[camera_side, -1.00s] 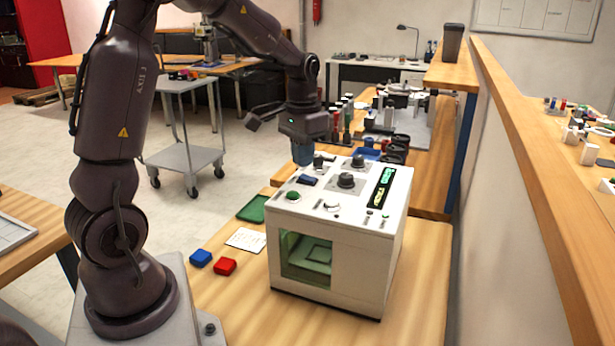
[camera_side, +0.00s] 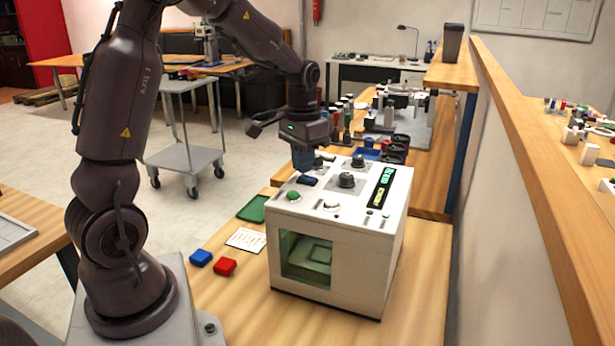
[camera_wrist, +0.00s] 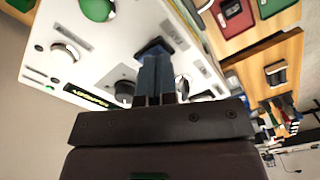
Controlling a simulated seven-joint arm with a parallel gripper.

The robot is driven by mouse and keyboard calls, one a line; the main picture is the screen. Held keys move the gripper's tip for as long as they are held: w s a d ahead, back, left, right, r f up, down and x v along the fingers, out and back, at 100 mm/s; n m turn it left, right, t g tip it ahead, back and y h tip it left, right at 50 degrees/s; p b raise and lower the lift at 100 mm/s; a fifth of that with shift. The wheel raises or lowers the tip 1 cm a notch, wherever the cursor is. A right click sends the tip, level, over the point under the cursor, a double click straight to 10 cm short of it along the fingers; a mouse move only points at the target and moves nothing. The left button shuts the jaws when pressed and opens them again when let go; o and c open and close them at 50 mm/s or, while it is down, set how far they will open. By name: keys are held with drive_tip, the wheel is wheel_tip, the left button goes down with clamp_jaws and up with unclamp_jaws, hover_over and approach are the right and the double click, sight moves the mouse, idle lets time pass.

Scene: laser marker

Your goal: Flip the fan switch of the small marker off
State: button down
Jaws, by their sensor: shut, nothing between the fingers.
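The small marker (camera_side: 335,255) is a white box on the wooden table, with a green-tinted window in front and controls on its sloped top. A dark blue rocker switch (camera_side: 307,180) lies near the top's left edge; I cannot read its label. My gripper (camera_side: 303,170) is shut and empty, pointing down at this switch. In the wrist view my blue fingertips (camera_wrist: 156,52) are at the dark blue switch (camera_wrist: 153,45) and partly cover it. I cannot tell whether they touch it, or which way the rocker is tipped.
The top also carries a green button (camera_side: 293,196), a white knob (camera_side: 331,205), a black knob (camera_side: 346,180) and a lit display (camera_side: 383,187). A blue block (camera_side: 201,258), a red block (camera_side: 225,267), a white card (camera_side: 246,240) and a green tray (camera_side: 254,209) lie left of the box.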

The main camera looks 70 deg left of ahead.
sight(304, 176)
drive_tip(key=shift+f, duration=0.65)
drive_tip(key=shift+r, duration=3.55)
drive_tip(key=shift+s+d+f+n, duration=0.3)
drive_tip(key=shift+s+d+f, duration=0.25)
drive_tip(key=shift+s, duration=0.15)
drive_tip(key=s+d+r+m+t, duration=0.1)
drive_tip(key=s+d+r+t, duration=0.1)
drive_tip(key=s+d, duration=0.4)
drive_tip(key=s+d+r+m+t, duration=0.2)
drive_tip(key=s+d, duration=0.4)
drive_tip(key=d, duration=0.4)
wheel_tip(304, 176, up, 2)
drive_tip(key=shift+s+r+m+t, duration=0.15)
drive_tip(key=shift+m+t, duration=0.15)
drive_tip(key=shift+t, duration=0.5)
